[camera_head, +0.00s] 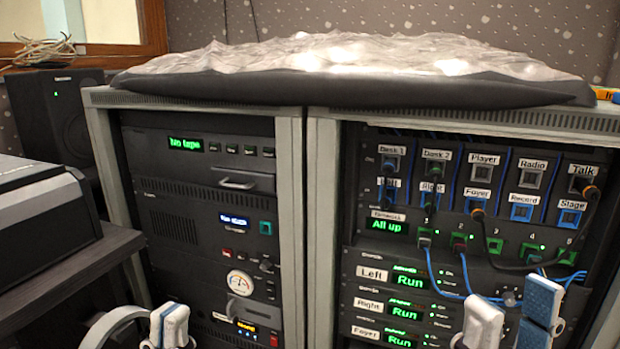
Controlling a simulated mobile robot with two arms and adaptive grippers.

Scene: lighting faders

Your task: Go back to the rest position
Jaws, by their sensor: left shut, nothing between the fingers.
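My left gripper (168,326) is at the bottom edge, low in front of the left rack. Its pale fingers are together, with nothing seen between them. At the bottom right, a pale finger of my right gripper (482,325) stands in front of the right rack's lower units. The lower parts of both grippers are cut off by the frame.
The left rack (290,200) and right rack (322,220) stand close ahead, with a grey cover (350,85) on top. Blue cables (440,283) hang in front of the right rack. A dark shelf (70,265) is at left. A black speaker (55,105) stands behind.

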